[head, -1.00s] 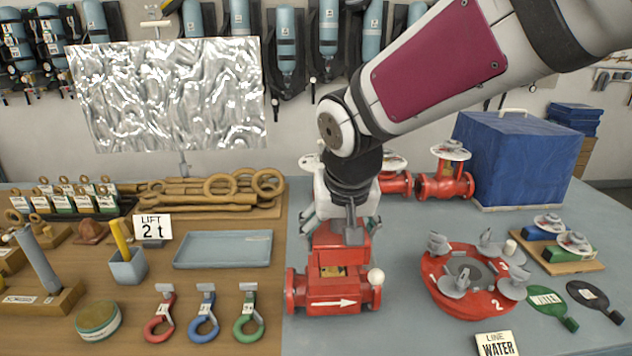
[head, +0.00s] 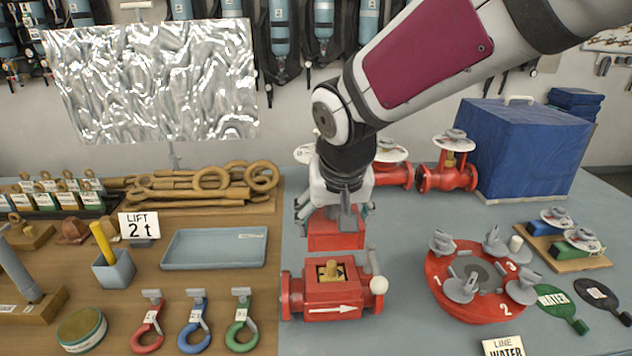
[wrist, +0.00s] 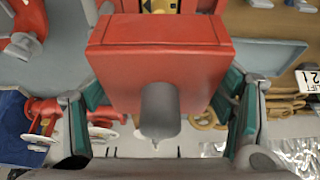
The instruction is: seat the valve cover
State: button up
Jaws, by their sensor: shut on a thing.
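The valve cover is a red block (head: 335,236) held by my gripper (head: 334,210) just behind the valve body. In the wrist view the cover (wrist: 160,60) fills the middle, with a grey stem on it, and the green-padded fingers of my gripper (wrist: 160,105) stand on both sides. The red valve body (head: 330,296) stands on the grey bench with its top opening uncovered. A brass part shows inside the opening, and a white arrow on the front points right. The cover appears raised and apart from the body. Its underside is hidden.
A red round carousel (head: 470,308) with several grey handles stands to the right. A pale blue tray (head: 214,250) and shackles in red, blue and green (head: 241,325) lie to the left. More red valves (head: 447,178) stand behind.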

jog(key=b, duration=0.1)
send_over(333, 261)
jog(key=shift+s+a+f, duration=0.15)
jog(key=shift+f, duration=2.3)
jog(key=shift+p, duration=0.6)
jog(key=shift+f+b, duration=0.45)
jog(key=shift+f, duration=1.85)
jog(key=o, duration=1.5)
jog(key=v, duration=1.2)
